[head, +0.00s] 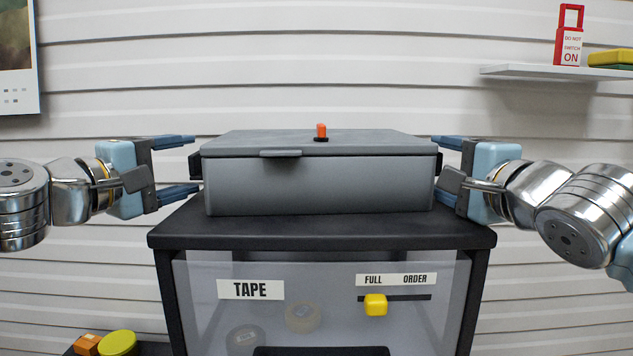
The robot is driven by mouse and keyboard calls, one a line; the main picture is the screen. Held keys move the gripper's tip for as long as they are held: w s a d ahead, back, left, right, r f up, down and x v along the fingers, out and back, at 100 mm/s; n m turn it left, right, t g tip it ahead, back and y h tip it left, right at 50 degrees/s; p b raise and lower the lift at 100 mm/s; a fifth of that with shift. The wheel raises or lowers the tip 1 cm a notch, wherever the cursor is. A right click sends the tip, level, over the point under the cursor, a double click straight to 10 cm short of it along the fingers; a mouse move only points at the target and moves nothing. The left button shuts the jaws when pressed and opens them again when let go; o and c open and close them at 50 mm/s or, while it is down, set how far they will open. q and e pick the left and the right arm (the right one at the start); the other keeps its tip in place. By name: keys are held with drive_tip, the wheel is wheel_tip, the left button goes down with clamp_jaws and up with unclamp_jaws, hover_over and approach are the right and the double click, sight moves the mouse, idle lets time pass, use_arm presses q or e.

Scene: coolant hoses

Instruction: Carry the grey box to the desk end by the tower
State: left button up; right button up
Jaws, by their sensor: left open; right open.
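The grey box (320,185) has a closed lid with an orange knob (321,131) on top and a latch tab at its front edge. It sits level on the black top of a stand (322,233). My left gripper (192,164) is open at the box's left side, its fingers above and below the dark handle (195,165) there. My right gripper (437,167) is open at the box's right side, its fingertips by the handle on that end. I cannot tell whether either gripper touches the box. No desk or tower shows clearly.
Below the box is a clear-fronted bin labelled TAPE (250,290), with tape rolls inside and a yellow slider (375,304). A wall shelf (555,72) at upper right holds a red lockout tag (569,38). Orange and yellow items (118,343) lie at lower left.

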use_arm(q)
drive_tip(key=shift+x, duration=2.15)
use_arm(e)
drive_tip(key=shift+x, duration=2.25)
use_arm(q)
clamp_jaws()
use_arm(e)
clamp_jaws()
use_arm(q)
drive_tip(key=shift+s+r, duration=0.1)
use_arm(e)
drive_tip(key=shift+r, duration=0.1)
